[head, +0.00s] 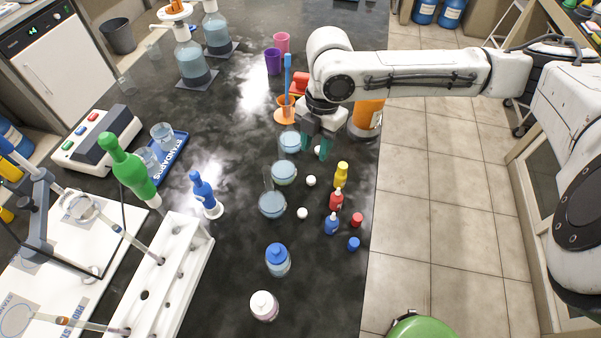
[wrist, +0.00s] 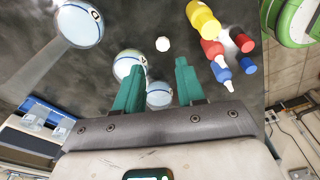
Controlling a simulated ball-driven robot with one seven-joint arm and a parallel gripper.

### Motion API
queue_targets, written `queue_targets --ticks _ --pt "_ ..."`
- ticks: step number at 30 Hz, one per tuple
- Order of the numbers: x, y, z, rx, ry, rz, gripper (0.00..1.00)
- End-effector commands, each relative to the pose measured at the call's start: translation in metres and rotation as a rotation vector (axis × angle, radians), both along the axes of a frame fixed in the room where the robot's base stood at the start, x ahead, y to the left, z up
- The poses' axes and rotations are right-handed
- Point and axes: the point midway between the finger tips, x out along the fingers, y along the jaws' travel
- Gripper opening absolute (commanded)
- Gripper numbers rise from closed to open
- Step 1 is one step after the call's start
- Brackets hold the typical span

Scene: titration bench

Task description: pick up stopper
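Small white round pieces, which look like the stoppers, lie on the black bench. One stopper (head: 311,181) is right of the middle flask (head: 284,172), and another stopper (head: 302,213) is right of the nearest flask (head: 272,204). A third stopper (head: 318,150) shows partly between the fingers of my gripper (head: 316,146), beside the farthest flask (head: 289,142). In the wrist view my gripper (wrist: 159,68) has its teal fingers apart with nothing clearly held. A white stopper (wrist: 163,44) shows beyond the fingertips; I cannot tell which one it is.
Yellow (head: 341,175), red (head: 336,199) and blue (head: 331,224) dropper bottles stand right of the stoppers. A red cap (head: 357,219) and a blue cap (head: 353,243) lie near the bench edge. An orange container (head: 367,117) stands behind my gripper. The front right bench is clear.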

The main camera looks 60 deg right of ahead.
Motion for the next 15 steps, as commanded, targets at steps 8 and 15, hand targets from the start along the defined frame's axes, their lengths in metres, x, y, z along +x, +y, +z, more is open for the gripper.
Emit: queue_targets --ticks 8,15 --pt "0.000 0.006 -0.039 0.001 0.002 -0.001 0.39" --pt "-0.002 0.010 -0.055 0.001 0.003 0.000 0.39"
